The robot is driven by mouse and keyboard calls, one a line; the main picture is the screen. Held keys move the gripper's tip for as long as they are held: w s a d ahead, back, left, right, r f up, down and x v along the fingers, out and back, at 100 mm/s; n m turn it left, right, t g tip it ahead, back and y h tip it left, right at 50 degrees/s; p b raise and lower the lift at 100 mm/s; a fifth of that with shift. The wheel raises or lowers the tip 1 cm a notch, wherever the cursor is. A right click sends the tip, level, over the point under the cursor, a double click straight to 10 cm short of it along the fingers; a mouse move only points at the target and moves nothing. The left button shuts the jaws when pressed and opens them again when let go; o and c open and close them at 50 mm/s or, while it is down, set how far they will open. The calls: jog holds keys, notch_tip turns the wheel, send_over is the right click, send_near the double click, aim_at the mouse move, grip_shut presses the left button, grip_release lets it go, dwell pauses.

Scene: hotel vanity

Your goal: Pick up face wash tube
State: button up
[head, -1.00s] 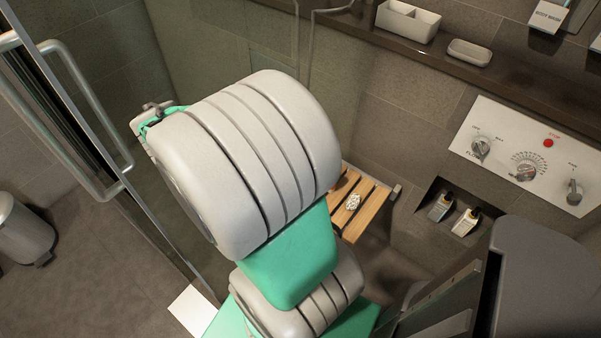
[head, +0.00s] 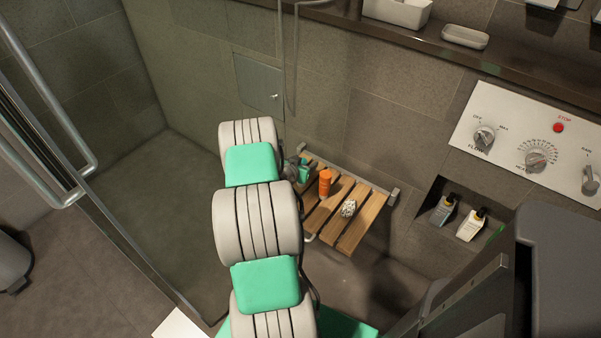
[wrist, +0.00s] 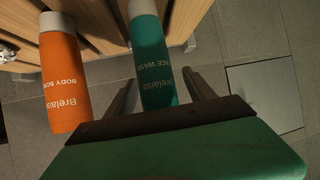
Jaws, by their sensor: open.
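The face wash tube (wrist: 153,70) is teal green with a grey cap, and its label reads "...CE WASH Brelaise" in the wrist view. In the head view a bit of green (head: 303,172) shows at the left end of the wooden slatted seat, beside my arm. My gripper (wrist: 160,76) is open, with one finger on each side of the tube. The tube's near end meets the gripper's dark edge in the picture.
An orange body scrub tube (wrist: 64,75) stands just left of my left finger; it also shows on the slatted seat (head: 372,217) in the head view. A small patterned white object (head: 348,208) lies further right. Two bottles sit in a wall niche (head: 440,187).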

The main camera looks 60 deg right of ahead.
jog(key=shift+d, duration=0.15)
jog(key=shift+c, duration=0.4)
grip_shut()
